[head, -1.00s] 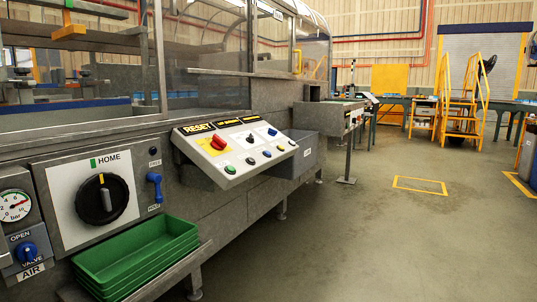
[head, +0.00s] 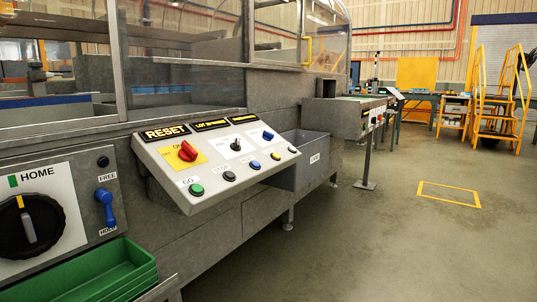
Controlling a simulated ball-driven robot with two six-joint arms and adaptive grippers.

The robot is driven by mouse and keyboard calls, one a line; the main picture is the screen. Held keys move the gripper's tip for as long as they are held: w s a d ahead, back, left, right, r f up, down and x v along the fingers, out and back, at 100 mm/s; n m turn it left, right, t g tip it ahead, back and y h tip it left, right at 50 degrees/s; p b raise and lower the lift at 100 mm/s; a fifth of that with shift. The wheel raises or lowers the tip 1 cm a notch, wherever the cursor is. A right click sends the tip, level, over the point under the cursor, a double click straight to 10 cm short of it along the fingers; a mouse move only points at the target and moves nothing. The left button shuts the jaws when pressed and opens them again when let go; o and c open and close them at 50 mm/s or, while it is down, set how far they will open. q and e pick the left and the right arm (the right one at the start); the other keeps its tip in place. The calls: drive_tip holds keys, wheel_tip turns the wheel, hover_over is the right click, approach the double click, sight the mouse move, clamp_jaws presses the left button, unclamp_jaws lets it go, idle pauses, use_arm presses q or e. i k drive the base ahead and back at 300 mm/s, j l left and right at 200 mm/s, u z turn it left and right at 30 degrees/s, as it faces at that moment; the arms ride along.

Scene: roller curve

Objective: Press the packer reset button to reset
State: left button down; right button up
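A sloped grey control panel (head: 220,163) juts from the packing machine in the middle of the head view. Below the RESET label is a red knob (head: 187,151) on a yellow plate. A green button (head: 196,190) marked GO is at the lower left of the panel. Dark, blue, yellow and other buttons run along the lower row. A black switch (head: 235,145) and a blue switch (head: 267,135) sit above them. Neither of my grippers is in view.
A HOME dial (head: 30,225) and a blue FREE/HOLD lever (head: 105,208) are at left. Green trays (head: 95,275) protrude below them. A grey bin (head: 305,160) hangs right of the panel. The floor at right is open, with a yellow marked rectangle (head: 448,194).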

sight(255, 163)
drive_tip(key=i+l+u, duration=0.1)
drive_tip(key=i+l, duration=0.8)
drive_tip(key=i+l+u, duration=0.15)
drive_tip(key=i+l, duration=0.75)
